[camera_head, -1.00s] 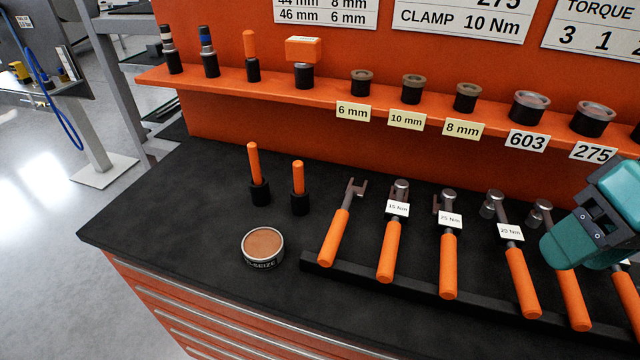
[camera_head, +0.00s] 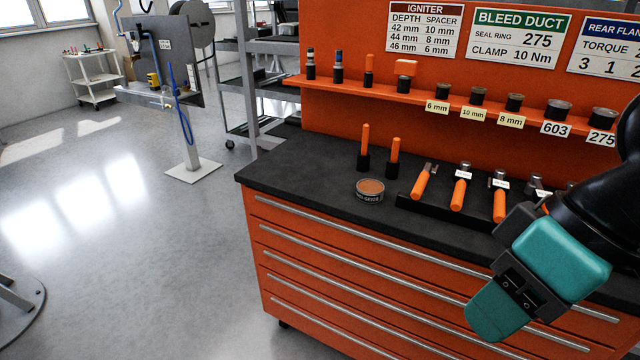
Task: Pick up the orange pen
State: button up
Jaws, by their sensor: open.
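Two more upright orange sticks stand in black holders on the black bench top, a left one (camera_head: 365,138) and a right one (camera_head: 395,150). I cannot tell for certain which of these is the orange pen. My gripper (camera_head: 520,285), teal and dark, is at the lower right in front of the drawers, well apart from all of them. It is open, with nothing seen in it; its fingertips are hard to make out.
A round tin (camera_head: 370,191) sits near the bench's front edge. A black rack (camera_head: 408,203) of orange-handled wrenches lies right of it. The shelf (camera_head: 420,92) also carries an orange block and several ring pieces. Open floor (camera_head: 150,240) lies to the left.

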aim_at(396, 141)
jog(key=z, duration=1.1)
jog(key=k, duration=0.1)
jog(key=u, duration=2.05)
jog(key=i, duration=0.8)
jog(key=z, duration=0.6)
jog(key=i, duration=0.85)
jog(key=z, duration=0.8)
